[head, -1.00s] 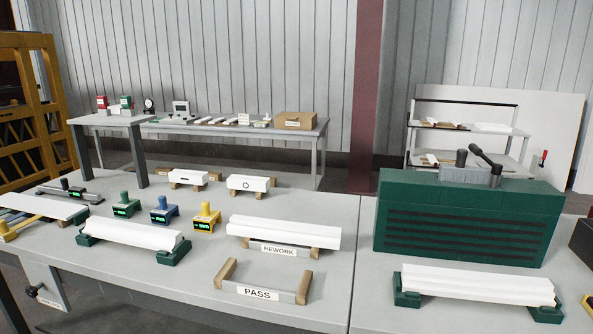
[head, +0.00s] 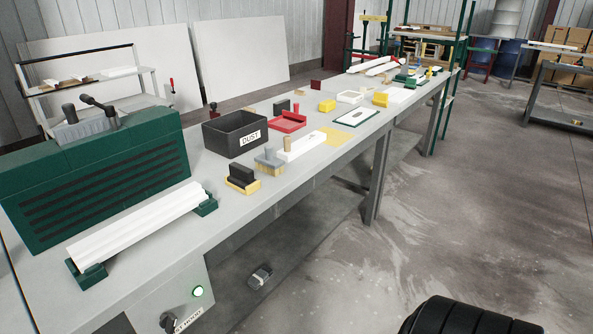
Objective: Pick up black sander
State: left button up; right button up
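A black block with a yellow base (head: 242,178), which looks like the black sander, sits on the grey workbench (head: 290,190) near its front edge, in the head view. It stands just in front of the black DUST bin (head: 236,132) and left of a grey block-shaped tool with a tan base (head: 269,160). Another small dark block (head: 282,106) stands farther back behind the red tray. Neither of my grippers shows. A black ribbed part of my own body is at the bottom right.
A green slotted unit (head: 100,180) and a white profile on green supports (head: 140,225) are at left. Open concrete floor (head: 460,200) is at right.

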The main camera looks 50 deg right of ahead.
aim_at(240, 177)
jog(key=z, duration=1.2)
jog(key=l, duration=0.45)
jog(key=i+u, duration=0.05)
